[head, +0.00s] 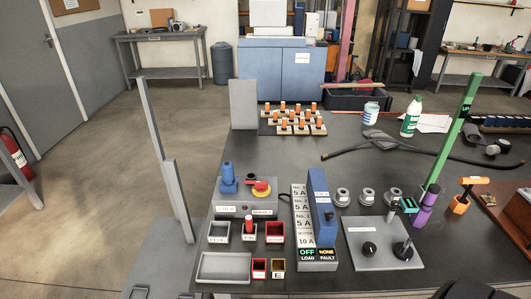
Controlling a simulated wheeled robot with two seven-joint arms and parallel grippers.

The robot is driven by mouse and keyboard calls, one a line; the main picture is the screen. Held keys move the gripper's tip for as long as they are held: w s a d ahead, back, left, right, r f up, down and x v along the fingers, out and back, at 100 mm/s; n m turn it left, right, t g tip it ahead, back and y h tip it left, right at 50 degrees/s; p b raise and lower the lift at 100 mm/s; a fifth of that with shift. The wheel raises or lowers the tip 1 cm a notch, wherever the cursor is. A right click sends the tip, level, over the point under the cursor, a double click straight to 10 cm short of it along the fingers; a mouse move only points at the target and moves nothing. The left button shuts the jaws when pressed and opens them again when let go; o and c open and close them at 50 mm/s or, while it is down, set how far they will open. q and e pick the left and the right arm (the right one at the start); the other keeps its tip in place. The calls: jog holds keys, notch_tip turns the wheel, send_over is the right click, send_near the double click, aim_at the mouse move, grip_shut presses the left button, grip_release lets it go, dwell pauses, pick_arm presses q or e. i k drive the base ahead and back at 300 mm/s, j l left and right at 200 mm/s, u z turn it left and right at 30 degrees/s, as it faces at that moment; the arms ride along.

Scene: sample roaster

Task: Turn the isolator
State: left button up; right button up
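A blue upright knob or lever (228,178) stands on the same box, left of the red handle. The exact angle of the red handle is hard to tell. Neither of my grippers shows in the head view, and nothing touches the handle.
A tall blue and grey unit (321,210) with OFF and NONE displays stands close to the right of the box. Small trays (224,266) lie in front. A green post (453,130) rises at the right. Orange-topped pieces (284,122) stand at the back.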

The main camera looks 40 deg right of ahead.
aim_at(261, 186)
jog(key=z, duration=1.2)
